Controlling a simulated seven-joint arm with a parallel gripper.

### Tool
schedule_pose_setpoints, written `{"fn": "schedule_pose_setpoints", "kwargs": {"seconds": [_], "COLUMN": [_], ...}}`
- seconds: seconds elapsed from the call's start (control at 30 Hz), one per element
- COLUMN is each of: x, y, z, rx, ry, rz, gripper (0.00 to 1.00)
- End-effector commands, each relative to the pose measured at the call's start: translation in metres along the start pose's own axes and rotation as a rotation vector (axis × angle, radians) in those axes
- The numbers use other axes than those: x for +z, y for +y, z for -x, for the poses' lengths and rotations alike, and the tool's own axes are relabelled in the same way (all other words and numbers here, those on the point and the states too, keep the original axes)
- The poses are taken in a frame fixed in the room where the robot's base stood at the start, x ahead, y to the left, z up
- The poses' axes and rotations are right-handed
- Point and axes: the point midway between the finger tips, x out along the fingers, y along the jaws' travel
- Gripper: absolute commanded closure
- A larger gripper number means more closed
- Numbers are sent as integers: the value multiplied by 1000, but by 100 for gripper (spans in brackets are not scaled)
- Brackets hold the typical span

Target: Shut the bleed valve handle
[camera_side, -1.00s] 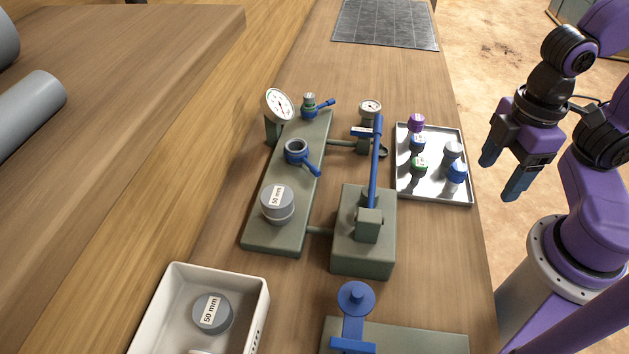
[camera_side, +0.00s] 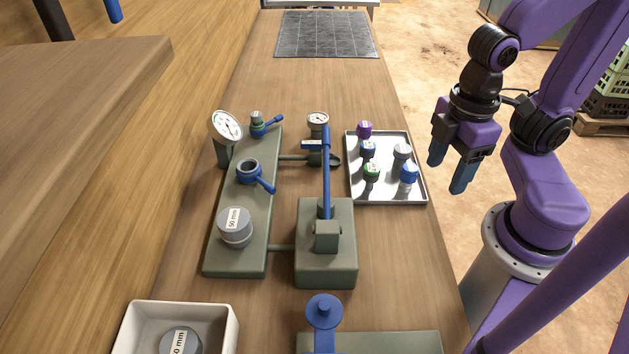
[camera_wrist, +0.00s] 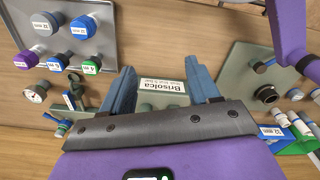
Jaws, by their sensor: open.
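Several blue handles show on the green manifold rig in the side view, and I cannot tell for certain which is the bleed valve's. A short blue lever (camera_side: 311,145) sits below the small gauge (camera_side: 318,120). Another blue handle (camera_side: 268,123) is on the rear fitting of the manifold plate (camera_side: 235,265), and a third (camera_side: 264,185) is on the middle ring fitting. A long blue lever (camera_side: 326,175) rises from the green block (camera_side: 326,275).
A metal tray (camera_side: 414,195) with several coloured-cap parts lies between my gripper and the rig. A large dial gauge (camera_side: 226,126) stands at the rig's left. A white bin (camera_side: 228,318) is at the front left. The bench between rig and dark mat (camera_side: 327,35) is clear.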

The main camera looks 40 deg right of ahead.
Motion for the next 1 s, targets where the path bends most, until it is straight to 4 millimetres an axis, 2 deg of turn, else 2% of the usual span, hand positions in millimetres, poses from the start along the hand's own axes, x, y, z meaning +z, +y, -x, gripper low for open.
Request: {"fn": "schedule_pose_setpoints", "kwargs": {"seconds": [0.17,0.37,0.5,0.7,1.0], "x": [-12,-52,-80,-112,-138], "y": [8,43,76,129,218], "z": [3,15,23,32,40], "rx": [1,5,7,8,8], "ry": [-2,-6,-10,-17,-24], "rz": [-16,-67,-106,-161,-245], "gripper": [57,57,57,57,57]}}
